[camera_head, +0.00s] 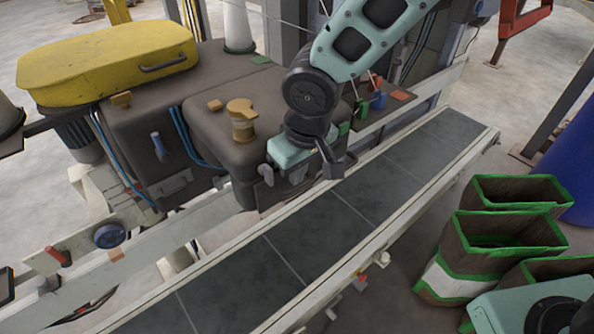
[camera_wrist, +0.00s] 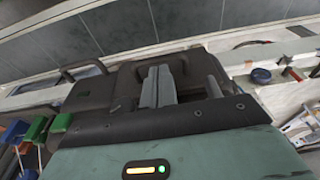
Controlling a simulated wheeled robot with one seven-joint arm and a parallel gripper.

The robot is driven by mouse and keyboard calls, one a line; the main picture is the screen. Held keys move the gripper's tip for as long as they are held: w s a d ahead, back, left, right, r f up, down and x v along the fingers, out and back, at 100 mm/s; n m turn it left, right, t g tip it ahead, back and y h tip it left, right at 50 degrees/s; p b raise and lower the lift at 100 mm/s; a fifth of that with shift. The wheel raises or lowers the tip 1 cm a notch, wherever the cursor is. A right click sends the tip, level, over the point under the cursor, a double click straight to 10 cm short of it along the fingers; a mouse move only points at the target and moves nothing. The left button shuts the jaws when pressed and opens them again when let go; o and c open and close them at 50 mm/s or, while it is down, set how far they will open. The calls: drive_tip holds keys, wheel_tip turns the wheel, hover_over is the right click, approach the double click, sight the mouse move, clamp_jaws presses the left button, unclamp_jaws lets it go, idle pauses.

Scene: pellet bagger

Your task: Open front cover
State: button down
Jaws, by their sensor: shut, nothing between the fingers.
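The brown machine housing (camera_head: 235,140) stands behind the conveyor, with its front side facing the belt. I cannot tell for certain which panel is the front cover. A dark bar handle (camera_wrist: 82,70) shows on the left of the brown body in the wrist view. A grey handle (camera_head: 172,184) sits on the housing's lower left front in the head view. My gripper (camera_head: 290,160) hangs at the housing's front right corner. In the wrist view its grey fingers (camera_wrist: 157,86) are together and empty, over the brown surface, to the right of the bar handle. The arm hides part of the front.
The conveyor (camera_head: 300,240) runs diagonally close in front of the housing. A yellow lid (camera_head: 105,60) with a handle lies at the back left. Brown green-edged bags (camera_head: 505,240) stand at right.

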drive_tip(key=shift+s+d+f+b, duration=0.15)
drive_tip(key=shift+s+f+b, duration=0.05)
drive_tip(key=shift+b, duration=0.5)
